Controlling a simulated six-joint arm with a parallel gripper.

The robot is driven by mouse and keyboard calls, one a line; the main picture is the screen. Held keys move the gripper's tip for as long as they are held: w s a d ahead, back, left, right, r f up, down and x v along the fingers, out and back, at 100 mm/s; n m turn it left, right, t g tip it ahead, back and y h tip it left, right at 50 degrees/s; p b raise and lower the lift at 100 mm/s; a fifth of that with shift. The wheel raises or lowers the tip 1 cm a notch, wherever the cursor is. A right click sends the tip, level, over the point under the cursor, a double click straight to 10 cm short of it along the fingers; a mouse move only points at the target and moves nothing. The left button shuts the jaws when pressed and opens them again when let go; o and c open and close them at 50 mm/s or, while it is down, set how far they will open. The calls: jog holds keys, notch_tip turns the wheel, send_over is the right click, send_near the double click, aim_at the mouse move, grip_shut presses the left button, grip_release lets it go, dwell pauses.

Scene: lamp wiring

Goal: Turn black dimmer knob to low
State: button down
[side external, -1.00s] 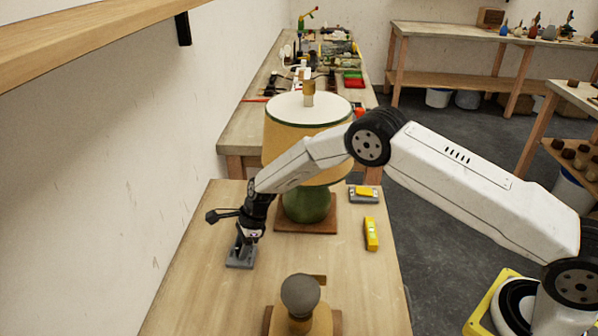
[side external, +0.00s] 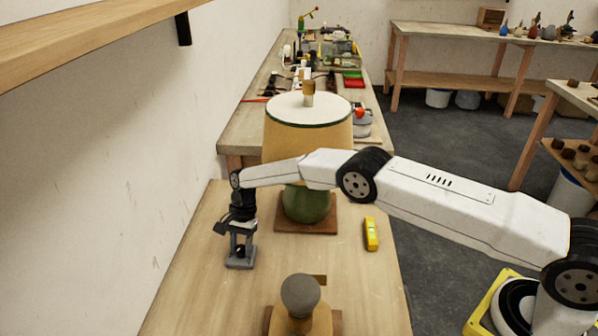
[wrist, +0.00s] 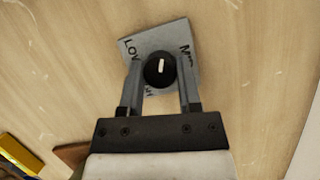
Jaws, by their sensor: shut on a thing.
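The black dimmer knob (wrist: 157,74) sits on a small grey plate (wrist: 155,43), with a short white pointer line on its top. In the wrist view the pointer is nearly upright, between the word LOW at the plate's upper left and lettering starting with M at its upper right. More lettering below the knob is partly hidden. My gripper (wrist: 160,80) has one finger on each side of the knob and is shut on it. In the side view my gripper (side external: 241,246) reaches down to the grey plate (side external: 240,264) on the table's left side.
A lamp with a yellow shade (side external: 305,135) and green base (side external: 306,205) stands right of my gripper, behind my arm. A yellow level (side external: 371,234) lies further right. A brown stand with a grey ball (side external: 300,296) is in front. The table (side external: 205,300) left of that stand is clear.

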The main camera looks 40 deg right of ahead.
jog(key=shift+n+h, duration=0.3)
jog(key=shift+n, duration=0.6)
jog(key=shift+n+g, duration=0.3)
jog(key=shift+c, duration=1.4)
grip_release()
jog(key=v, duration=0.7)
jog(key=shift+r, duration=0.35)
jog(key=shift+w+d, duration=0.1)
jog(key=shift+w, duration=0.05)
